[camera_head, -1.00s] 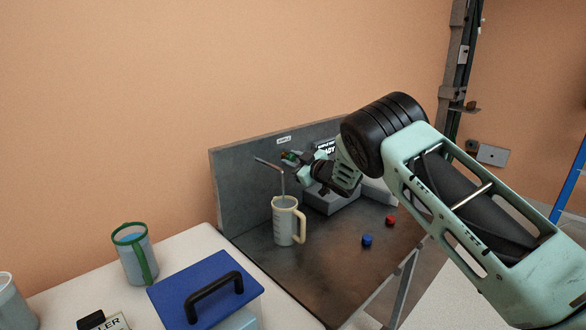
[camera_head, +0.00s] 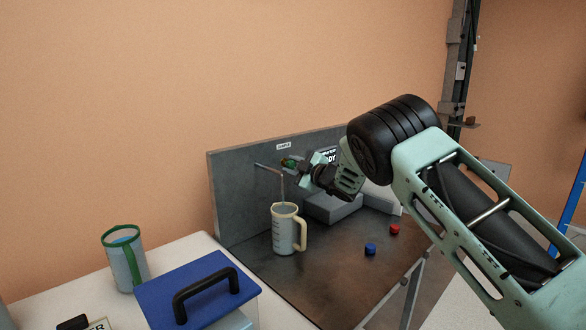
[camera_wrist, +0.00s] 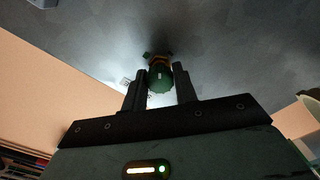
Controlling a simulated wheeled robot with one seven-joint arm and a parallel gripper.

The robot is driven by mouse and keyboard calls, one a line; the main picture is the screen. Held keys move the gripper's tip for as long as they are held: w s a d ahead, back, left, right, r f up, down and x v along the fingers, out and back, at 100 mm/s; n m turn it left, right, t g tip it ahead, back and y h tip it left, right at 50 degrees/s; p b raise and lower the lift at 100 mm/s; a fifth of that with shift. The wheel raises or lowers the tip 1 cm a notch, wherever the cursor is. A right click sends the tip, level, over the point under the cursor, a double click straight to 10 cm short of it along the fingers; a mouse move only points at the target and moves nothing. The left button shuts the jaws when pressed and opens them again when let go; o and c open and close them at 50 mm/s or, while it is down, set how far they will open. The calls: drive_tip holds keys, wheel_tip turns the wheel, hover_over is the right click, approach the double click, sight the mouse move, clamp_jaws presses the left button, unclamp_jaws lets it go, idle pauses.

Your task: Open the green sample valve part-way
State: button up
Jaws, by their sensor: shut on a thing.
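A cream-rimmed measuring jug (camera_head: 285,232) with a handle stands upright on the bench below the spout. My gripper hides part of the valve, and how far it is turned I cannot tell.
A grey instrument with a display (camera_head: 333,206) stands behind my gripper. A blue cap (camera_head: 370,249) and a red cap (camera_head: 394,230) lie on the dark bench. A blue-lidded box (camera_head: 240,290) and a green-rimmed jug (camera_head: 126,262) stand on the white table at left.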

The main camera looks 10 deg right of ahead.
drive_tip(key=o, duration=1)
drive_tip(key=shift+c, duration=0.2)
drive_tip(key=shift+s, duration=0.1)
drive_tip(key=b+v, duration=0.2)
drive_tip(key=v, duration=1.5)
drive_tip(key=shift+b, duration=0.3)
drive_tip(key=shift+s, duration=0.15)
